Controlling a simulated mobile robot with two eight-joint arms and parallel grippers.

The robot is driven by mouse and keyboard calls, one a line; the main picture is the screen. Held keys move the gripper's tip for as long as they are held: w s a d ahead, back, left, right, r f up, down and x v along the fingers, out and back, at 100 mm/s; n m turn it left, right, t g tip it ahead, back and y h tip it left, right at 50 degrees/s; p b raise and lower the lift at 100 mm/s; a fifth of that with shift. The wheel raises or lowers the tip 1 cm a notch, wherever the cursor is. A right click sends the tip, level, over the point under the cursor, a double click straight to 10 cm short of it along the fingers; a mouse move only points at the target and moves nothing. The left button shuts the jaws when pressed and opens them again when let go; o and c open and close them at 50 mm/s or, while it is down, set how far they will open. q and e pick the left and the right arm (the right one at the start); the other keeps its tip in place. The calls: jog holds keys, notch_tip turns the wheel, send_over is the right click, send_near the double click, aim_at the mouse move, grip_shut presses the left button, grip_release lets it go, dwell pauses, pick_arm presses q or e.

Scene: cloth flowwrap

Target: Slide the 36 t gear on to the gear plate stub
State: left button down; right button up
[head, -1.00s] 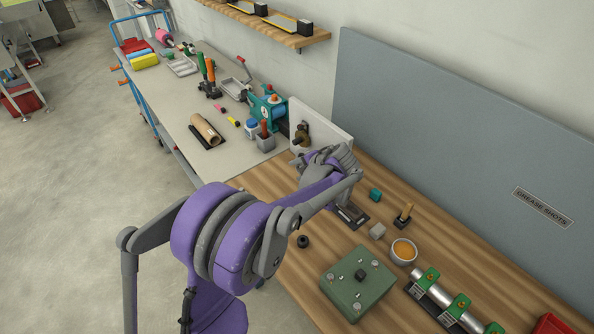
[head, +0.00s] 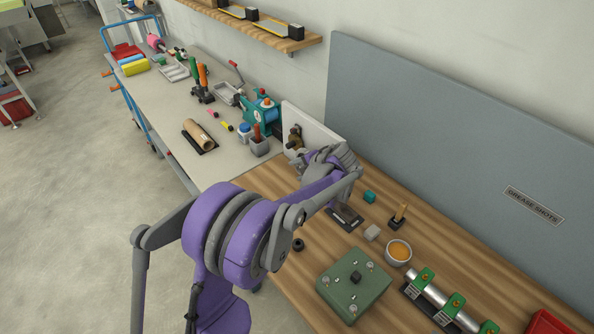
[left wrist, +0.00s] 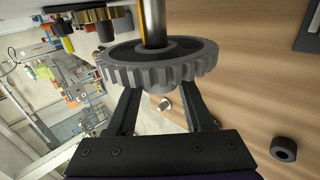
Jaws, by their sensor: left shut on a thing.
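The 36 t gear (left wrist: 205,60), grey and toothed, fills the upper middle of the left wrist view. My left gripper (left wrist: 160,93) is shut on it, with one dark finger on each side of its lower part. A bright metal shaft with a brass-coloured edge, seemingly the stub (left wrist: 153,22), meets the middle of the gear; how far it passes through, I cannot tell. In the head view my left gripper (head: 325,160) is beside the pale upright gear plate (head: 318,127), which carries a brass-brown part (head: 295,138). My wrist hides the gear there. My right gripper is out of view.
A green box (head: 353,288) stands in front. A black ring (head: 298,244) lies near the bench edge.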

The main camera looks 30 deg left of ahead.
pick_arm(q)
jog(key=shift+w+d+r, duration=0.1)
jog(key=shift+w+d, duration=0.05)
jog(key=shift+w, duration=0.2)
jog(key=shift+c, duration=1)
grip_release()
